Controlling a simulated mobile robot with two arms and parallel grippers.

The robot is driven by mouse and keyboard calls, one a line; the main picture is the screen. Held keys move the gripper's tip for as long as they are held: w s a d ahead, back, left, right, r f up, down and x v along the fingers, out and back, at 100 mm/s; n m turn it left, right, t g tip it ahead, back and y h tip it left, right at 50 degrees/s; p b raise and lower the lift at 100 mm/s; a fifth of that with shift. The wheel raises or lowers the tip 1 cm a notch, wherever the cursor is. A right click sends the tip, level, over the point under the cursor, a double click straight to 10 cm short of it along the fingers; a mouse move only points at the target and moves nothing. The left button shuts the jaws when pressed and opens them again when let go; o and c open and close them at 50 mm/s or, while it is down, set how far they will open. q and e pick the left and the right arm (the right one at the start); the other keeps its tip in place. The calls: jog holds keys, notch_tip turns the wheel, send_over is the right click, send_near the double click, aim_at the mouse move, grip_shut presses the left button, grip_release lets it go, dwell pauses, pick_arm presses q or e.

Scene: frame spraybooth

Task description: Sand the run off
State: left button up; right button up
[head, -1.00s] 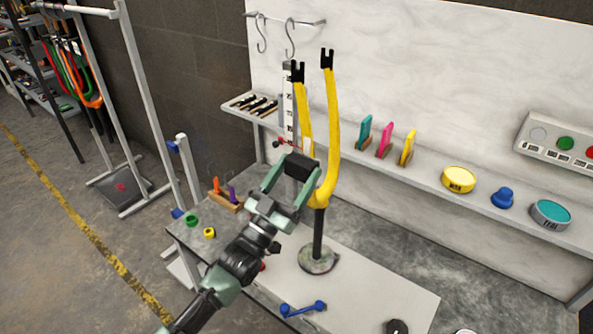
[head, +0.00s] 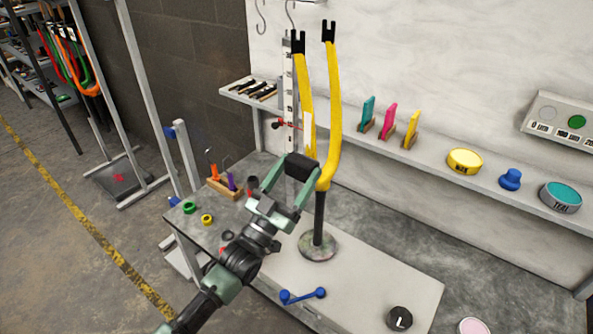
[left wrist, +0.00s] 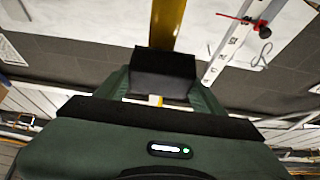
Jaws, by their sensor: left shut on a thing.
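The yellow fork (head: 334,120) stands upright, legs up, on a black post with a round base (head: 318,246) on the bench. A pale patch (head: 309,130) shows on its left leg; I cannot tell if this is the run. My left gripper (head: 289,183) is shut on a black block (head: 300,167) at the lower part of that leg. The left wrist view shows the block (left wrist: 165,72) between the green fingers, with the yellow fork (left wrist: 166,22) just beyond. I cannot tell if they touch. My right gripper is not in view.
A height gauge (head: 290,85) with a red clamp stands just left of the fork. A shelf (head: 435,157) behind holds coloured cards and tins. A blue double-ended tool (head: 303,296) and a black disc marked L (head: 399,318) lie on the bench (head: 372,280). The bench right of the post is mostly clear.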

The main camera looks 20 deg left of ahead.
pick_arm(q)
jog(key=shift+r, duration=0.1)
jog(key=shift+s+a+p, duration=0.25)
jog(key=shift+s+p, duration=0.25)
jog(key=shift+s, duration=0.15)
jog(key=shift+s+a+p, duration=0.25)
jog(key=shift+s+p, duration=0.05)
jog(key=shift+s, duration=0.45)
jog(key=shift+s+a+p, duration=0.25)
jog(key=shift+s+a, duration=0.05)
jog(key=shift+s, duration=0.4)
jog(key=shift+s+a+p, duration=0.25)
jog(key=shift+s+p, duration=0.05)
jog(key=shift+s, duration=0.45)
jog(key=shift+s, duration=0.1)
jog(key=s, duration=0.1)
jog(key=s+a+p, duration=0.1)
jog(key=shift+s, duration=0.3)
